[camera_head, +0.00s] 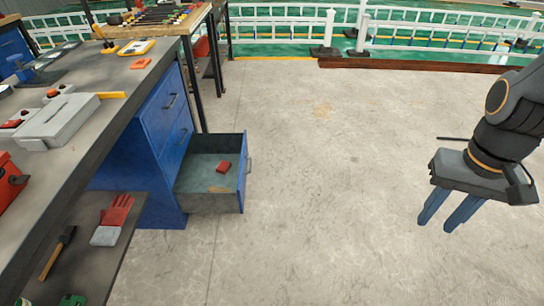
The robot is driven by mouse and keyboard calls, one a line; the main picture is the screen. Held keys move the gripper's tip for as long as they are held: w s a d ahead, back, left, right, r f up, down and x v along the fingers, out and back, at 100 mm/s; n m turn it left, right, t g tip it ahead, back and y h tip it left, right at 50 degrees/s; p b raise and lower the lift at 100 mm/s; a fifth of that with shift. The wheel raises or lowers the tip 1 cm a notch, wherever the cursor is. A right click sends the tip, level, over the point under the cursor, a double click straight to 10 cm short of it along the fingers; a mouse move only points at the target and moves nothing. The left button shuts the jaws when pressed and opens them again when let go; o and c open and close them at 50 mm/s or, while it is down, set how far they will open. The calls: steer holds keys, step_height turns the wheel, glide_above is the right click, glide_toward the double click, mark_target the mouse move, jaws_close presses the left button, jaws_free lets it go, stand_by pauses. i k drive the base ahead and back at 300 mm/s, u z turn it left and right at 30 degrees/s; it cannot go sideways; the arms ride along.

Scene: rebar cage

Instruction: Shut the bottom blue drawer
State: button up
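The bottom blue drawer (242,172) is pulled out to the right from a blue cabinet (158,130) under the workbench. Its grey inside holds a small red item and a yellowish item. A handle (249,165) shows on its front. Two drawers above it look shut. My gripper (446,222) hangs at the right of the view, over the floor and well apart from the drawer. Its two blue fingers point down with a gap between them, and nothing shows between them.
The workbench (75,97) at left carries a grey case and tools. A lower shelf (90,240) holds red gloves (115,212) and a hammer (58,252). A second tool table stands behind. White fencing (280,25) runs along the back. The concrete floor (330,180) between drawer and gripper is clear.

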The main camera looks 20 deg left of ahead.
mark_target(204, 152)
steer(key=z, duration=0.05)
steer(key=i, duration=0.65)
steer(key=u, duration=0.85)
steer(key=i, duration=0.75)
steer(key=u, duration=0.85)
